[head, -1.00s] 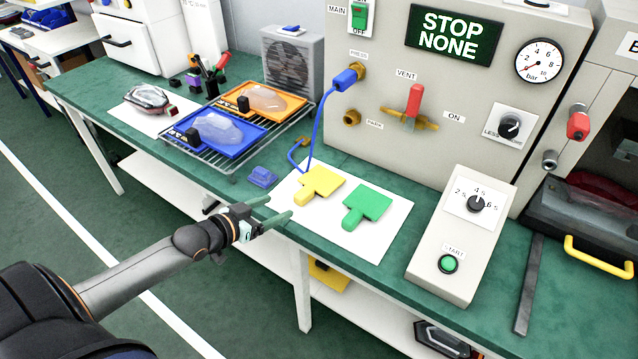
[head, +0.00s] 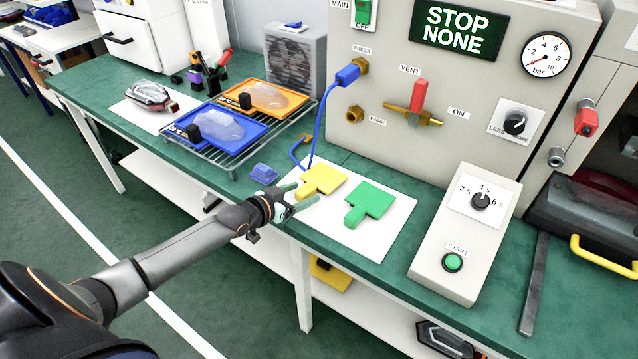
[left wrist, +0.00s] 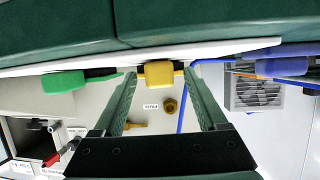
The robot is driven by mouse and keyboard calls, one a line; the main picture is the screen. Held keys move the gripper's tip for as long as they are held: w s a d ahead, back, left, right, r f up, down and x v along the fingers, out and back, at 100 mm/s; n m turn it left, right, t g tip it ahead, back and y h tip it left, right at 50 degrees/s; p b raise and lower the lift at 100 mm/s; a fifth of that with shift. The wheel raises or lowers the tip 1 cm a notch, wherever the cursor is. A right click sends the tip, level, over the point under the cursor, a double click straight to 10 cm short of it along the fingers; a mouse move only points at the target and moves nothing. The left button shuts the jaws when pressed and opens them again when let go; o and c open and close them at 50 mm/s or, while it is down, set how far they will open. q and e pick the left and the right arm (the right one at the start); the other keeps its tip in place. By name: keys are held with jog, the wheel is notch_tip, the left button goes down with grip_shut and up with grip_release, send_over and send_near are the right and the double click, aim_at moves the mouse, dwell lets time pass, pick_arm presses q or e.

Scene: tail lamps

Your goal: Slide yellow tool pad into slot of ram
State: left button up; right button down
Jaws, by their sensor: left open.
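The yellow tool pad (head: 325,179) lies flat on a white sheet at the bench front, its short handle pointing toward the front edge. My left gripper (head: 306,194) is open at this handle, with one finger on either side of it in the head view. In the left wrist view, the yellow handle (left wrist: 159,73) shows between the tips of my open left gripper (left wrist: 158,80); contact is not clear. I cannot make out the ram or its slot. My right gripper is not in view.
A green pad (head: 371,202) lies right of the yellow one on the white sheet (head: 372,245). A blue block (head: 264,173) sits to the left. A blue hose (head: 318,125) runs down from the grey panel behind. A control box (head: 462,235) stands right.

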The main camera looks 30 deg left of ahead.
pick_arm(q)
jog(key=shift+w+f, duration=0.1)
jog(key=shift+w, duration=0.05)
jog(key=shift+c, duration=0.2)
grip_shut()
dwell(0.4)
